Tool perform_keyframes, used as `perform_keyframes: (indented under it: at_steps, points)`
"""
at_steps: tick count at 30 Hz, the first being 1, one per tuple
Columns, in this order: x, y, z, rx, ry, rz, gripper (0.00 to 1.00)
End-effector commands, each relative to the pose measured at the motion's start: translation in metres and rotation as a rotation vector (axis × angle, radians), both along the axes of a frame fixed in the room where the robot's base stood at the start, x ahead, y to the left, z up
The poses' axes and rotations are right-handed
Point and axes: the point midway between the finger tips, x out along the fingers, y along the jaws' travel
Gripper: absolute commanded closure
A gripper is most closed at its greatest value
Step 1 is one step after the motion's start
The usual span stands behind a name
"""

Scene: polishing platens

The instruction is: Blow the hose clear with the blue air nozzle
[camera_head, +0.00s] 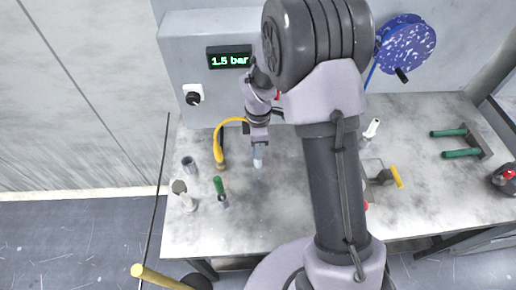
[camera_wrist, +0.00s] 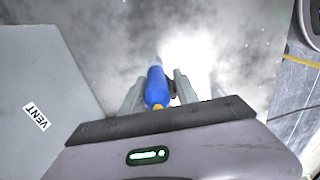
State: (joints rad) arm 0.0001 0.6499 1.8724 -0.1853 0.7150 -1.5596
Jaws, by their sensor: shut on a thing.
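My gripper (camera_head: 258,143) is over the table, left of my upper arm. In the wrist view, it is shut on the blue air nozzle (camera_wrist: 156,85), which sits between the two grey fingers and has a yellow-orange part at its near end. In the head view, the nozzle (camera_head: 258,153) shows only as a small pale-blue piece below the fingers. A yellow hose (camera_head: 220,132) arches beside my gripper, on its left, and comes down to a thicker yellow end (camera_head: 219,163) near the table. Its other end is hidden near the gripper.
A grey cabinet (camera_head: 185,60) behind the table carries a "1.5 bar" display (camera_head: 229,58) and a black knob (camera_head: 194,98). A blue reel (camera_head: 405,43) hangs at upper right. A green-handled item (camera_head: 219,186) and several small containers stand at left. Green-handled tools (camera_head: 455,142) lie right.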

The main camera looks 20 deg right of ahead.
Motion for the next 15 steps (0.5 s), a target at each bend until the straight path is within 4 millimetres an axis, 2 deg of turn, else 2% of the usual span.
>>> perform_keyframes:
  at_steps: [6,15]
  points:
    - [-0.002,0.0,0.001,0.0,0.007,-0.002,1.0]
    - [-0.003,0.0,0.023,0.001,0.008,-0.002,1.0]
